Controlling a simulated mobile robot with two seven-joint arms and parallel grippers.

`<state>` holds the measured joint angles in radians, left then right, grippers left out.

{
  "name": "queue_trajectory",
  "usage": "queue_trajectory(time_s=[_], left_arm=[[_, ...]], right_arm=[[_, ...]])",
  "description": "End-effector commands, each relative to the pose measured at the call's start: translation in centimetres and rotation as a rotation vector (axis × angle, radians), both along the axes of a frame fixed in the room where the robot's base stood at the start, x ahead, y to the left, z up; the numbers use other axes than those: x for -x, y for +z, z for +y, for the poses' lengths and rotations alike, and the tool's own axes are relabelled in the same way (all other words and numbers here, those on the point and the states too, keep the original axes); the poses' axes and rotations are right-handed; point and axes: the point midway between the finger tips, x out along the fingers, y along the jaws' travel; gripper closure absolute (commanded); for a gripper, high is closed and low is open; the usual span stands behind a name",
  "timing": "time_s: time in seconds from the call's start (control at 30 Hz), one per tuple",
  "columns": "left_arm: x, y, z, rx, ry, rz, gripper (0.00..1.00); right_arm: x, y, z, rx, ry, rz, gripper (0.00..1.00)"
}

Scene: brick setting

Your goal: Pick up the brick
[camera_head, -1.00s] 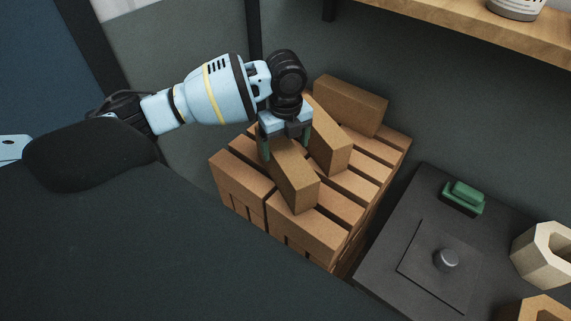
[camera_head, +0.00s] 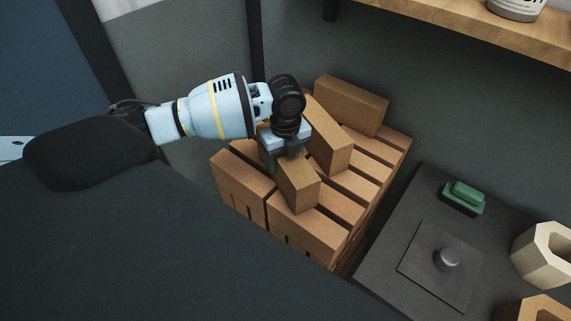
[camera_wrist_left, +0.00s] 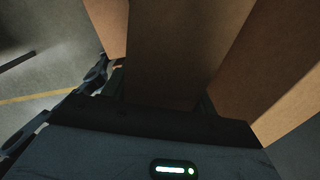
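A brown brick (camera_head: 299,184) lies slantwise on top of a stack of similar bricks. My left gripper (camera_head: 284,158) points down over the back end of this brick, lower than its palm was before, with fingers on either side of it. The left wrist view also shows the brick (camera_wrist_left: 175,45) between the two dark green fingers (camera_wrist_left: 162,92). The fingers sit close to its sides; I cannot tell whether they press on it. The fingertips are partly hidden. My right gripper is not in view.
Another slanted brick (camera_head: 330,138) lies close to the right of the gripper. A further brick (camera_head: 350,104) lies behind, by the wall. A dark table (camera_head: 385,270) with a green object (camera_head: 463,197) stands at right. A wooden shelf (camera_head: 460,30) hangs above.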

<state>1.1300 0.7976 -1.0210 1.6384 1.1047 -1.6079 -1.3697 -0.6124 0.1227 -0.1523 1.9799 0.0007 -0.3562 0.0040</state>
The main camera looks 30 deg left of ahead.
Motion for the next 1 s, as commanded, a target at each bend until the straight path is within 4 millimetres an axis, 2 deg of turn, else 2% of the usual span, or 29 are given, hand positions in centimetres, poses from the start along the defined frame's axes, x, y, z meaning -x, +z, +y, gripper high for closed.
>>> queue_trajectory(time_s=[0.07, 0.4, 0.77, 1.0], left_arm=[[0.0, 0.0, 0.0, 0.0, 0.0, 0.0, 0.56], [0.0, 0.0, 0.0, 0.0, -0.001, 0.0, 1.0], [-0.2, 0.5, 0.0, 0.002, 0.0, -0.007, 1.0], [-0.2, 2.3, -0.1, 0.004, -0.001, -0.009, 1.0]], right_arm=[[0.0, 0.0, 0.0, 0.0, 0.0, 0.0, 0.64], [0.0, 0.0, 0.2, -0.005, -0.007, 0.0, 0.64], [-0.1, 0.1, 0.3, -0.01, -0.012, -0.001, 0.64], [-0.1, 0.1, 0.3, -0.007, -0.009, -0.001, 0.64]])
